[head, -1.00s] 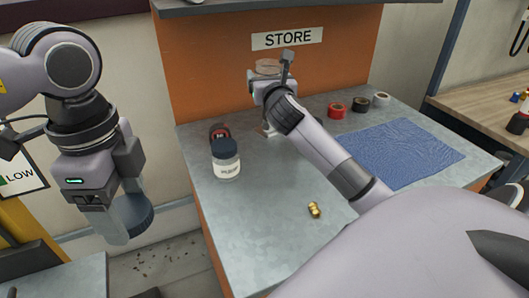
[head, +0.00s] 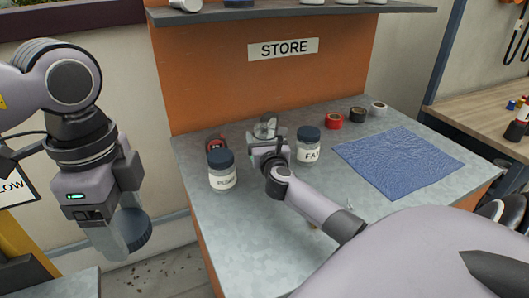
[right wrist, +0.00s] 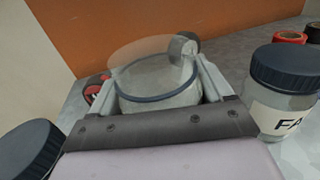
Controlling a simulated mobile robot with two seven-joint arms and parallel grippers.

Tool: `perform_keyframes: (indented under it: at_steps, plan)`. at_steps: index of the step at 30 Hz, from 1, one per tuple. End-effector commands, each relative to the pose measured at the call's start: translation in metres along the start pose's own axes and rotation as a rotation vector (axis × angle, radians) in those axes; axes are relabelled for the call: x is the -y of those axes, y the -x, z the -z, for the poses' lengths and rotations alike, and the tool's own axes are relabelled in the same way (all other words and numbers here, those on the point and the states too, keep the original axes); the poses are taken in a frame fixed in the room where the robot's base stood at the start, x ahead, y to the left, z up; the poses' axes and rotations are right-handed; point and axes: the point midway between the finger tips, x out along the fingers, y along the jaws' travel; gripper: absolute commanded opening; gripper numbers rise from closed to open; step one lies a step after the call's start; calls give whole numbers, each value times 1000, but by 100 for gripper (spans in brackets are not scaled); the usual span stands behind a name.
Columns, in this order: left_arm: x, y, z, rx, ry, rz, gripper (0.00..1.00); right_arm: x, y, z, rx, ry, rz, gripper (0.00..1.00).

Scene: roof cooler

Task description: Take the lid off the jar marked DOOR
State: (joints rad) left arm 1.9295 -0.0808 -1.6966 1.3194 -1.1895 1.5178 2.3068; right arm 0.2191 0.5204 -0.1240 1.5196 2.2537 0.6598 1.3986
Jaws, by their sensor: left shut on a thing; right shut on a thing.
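My right gripper (head: 268,138) is shut on a clear glass jar (head: 265,128) over the back left of the metal bench. In the right wrist view the jar (right wrist: 160,97) sits between the fingers, its top open with no lid on it. Its label is hidden, and I cannot tell whether it touches the bench. My left gripper (head: 125,240) is shut on a dark blue round lid (head: 140,232), left of the bench and apart from the jar.
A blue-lidded jar (head: 222,172) stands front left of my right gripper, its label hard to read. Another, marked FAN (head: 308,148), stands close on the right. Tape rolls (head: 357,114) and a blue cloth (head: 397,163) lie further right. A shelf (head: 300,15) hangs above.

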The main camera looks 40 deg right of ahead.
Motion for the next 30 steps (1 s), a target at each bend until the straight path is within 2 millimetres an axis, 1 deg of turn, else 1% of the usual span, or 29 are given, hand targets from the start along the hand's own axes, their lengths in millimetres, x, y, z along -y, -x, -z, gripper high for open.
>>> perform_keyframes:
  at_steps: [1, 3, 6, 9, 16, 21, 22, 23, 30]
  plan:
    - [0, -5, 0, 0, 0, 0, 33, 0, 0, 12, -4, 2, 0, 0]
    - [0, -10, 0, 0, 0, 0, 33, 0, 0, 24, -4, 2, 0, 0]
    - [0, -14, 0, 0, 0, 0, 33, 0, 0, 36, -3, 3, 0, 0]
    - [0, -14, 0, 0, 0, 0, 33, 0, 0, 40, -2, 1, 0, 0]
    - [0, -14, 0, 0, 0, 0, 33, 0, 0, 39, -1, 1, 0, 0]
    - [0, -18, 0, 0, 0, 0, 33, 0, 0, 44, -2, 1, 0, 0]
    - [0, -16, 0, 0, 0, 0, 33, 0, 0, 43, -2, 2, 0, 89]
    - [0, -16, 0, 0, 0, 0, 33, 0, 0, 43, -2, 2, 0, 99]
    - [0, -16, 0, 0, 0, 0, 33, 0, 0, 42, -2, 2, 0, 100]
